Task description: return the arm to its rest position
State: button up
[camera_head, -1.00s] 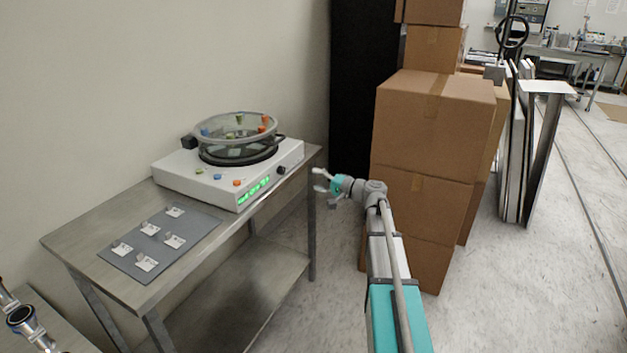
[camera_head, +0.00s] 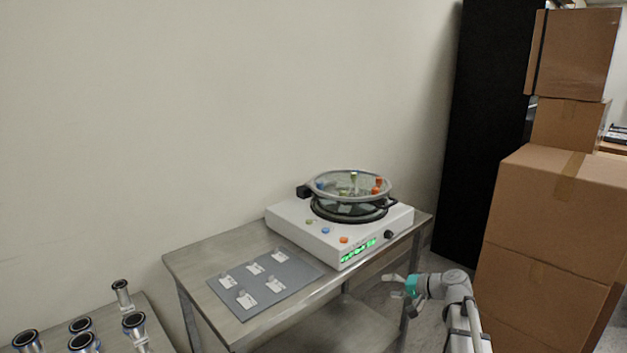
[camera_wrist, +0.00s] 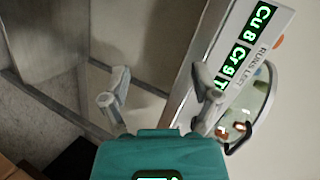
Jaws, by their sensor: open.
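My gripper (camera_head: 396,286) is open and empty. In the head view it hangs in front of the right end of a metal table (camera_head: 196,266), close to its front edge and apart from the machine on it. In the wrist view its two fingers (camera_wrist: 162,88) are spread with nothing between them. The white machine (camera_head: 290,222) with a green lit display stands on the table.
A grey mat (camera_head: 300,270) with several small labelled pieces lies on the table. Stacked cardboard boxes (camera_head: 545,215) stand right of my arm, with a black cabinet (camera_head: 490,120) behind. Several metal cylinders (camera_head: 134,322) stand on another table at lower left.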

jog(key=s+a+f+n+g+h, duration=0.1)
jog(key=s+a+f+g+h, duration=0.2)
jog(key=s, duration=0.4)
jog(key=s+a+f+n+g+h, duration=0.15)
jog(key=s+f+h, duration=0.25)
jog(key=s, duration=0.4)
jog(key=s+a+f+n+g+h, duration=0.1)
jog(key=s+f+n+g+h, duration=0.2)
jog(key=s, duration=0.4)
notch_tip(320, 180, up, 25)
jog(key=m+p, duration=0.1)
jog(key=p, duration=2.4)
jog(key=shift+w+a+f+h+p, duration=0.15)
jog(key=shift+w+h+p, duration=0.05)
jog(key=shift+h+p, duration=0.15)
